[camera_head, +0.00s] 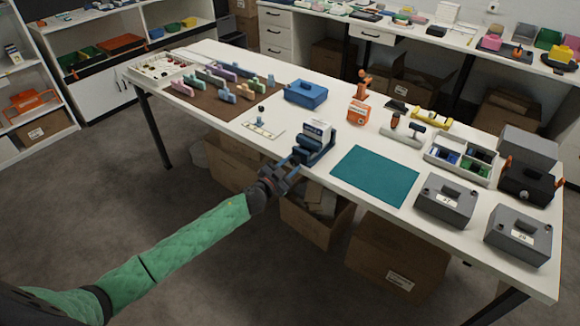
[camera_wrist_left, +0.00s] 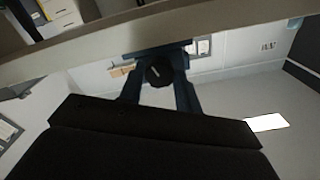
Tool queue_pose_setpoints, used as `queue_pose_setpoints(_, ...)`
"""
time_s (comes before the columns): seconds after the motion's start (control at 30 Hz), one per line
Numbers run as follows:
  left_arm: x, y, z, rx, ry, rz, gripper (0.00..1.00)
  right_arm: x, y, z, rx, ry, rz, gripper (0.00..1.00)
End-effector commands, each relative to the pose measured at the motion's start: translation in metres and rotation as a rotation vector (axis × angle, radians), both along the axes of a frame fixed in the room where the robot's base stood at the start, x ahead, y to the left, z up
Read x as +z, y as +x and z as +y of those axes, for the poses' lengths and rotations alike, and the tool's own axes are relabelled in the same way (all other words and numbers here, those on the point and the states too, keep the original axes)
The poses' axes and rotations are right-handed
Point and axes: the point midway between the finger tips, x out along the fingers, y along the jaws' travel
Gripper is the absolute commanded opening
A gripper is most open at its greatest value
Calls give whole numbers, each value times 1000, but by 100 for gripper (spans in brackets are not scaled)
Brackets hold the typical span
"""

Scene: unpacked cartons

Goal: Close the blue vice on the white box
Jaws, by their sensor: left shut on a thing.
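The blue vice (camera_head: 324,151) stands at the front edge of the white table. The white box (camera_head: 317,128) sits upright in the top of the vice, between its jaws. Whether the jaws touch the box is too small to tell. My left gripper (camera_head: 293,161) reaches from the left to the front of the vice, by its handle. In the left wrist view a dark round knob (camera_wrist_left: 159,71), seemingly the vice handle, lies between the fingers, and the gripper is shut on it. My right gripper does not show.
A teal mat (camera_head: 375,175) lies right of the vice, with grey boxes (camera_head: 445,200) beyond it. A blue case (camera_head: 305,94) and a small card with a stand (camera_head: 262,127) lie behind and left. Open cartons (camera_head: 317,215) stand below the table edge.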

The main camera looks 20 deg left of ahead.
Motion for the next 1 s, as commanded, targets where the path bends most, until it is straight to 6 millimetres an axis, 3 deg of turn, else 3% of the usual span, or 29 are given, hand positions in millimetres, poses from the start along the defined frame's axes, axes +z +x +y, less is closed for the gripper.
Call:
queue_pose_setpoints(0.3,2,1,1,0,283,-104,11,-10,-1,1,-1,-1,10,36)
queue_pose_setpoints(1.0,2,0,0,0,909,-332,11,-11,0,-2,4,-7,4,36)
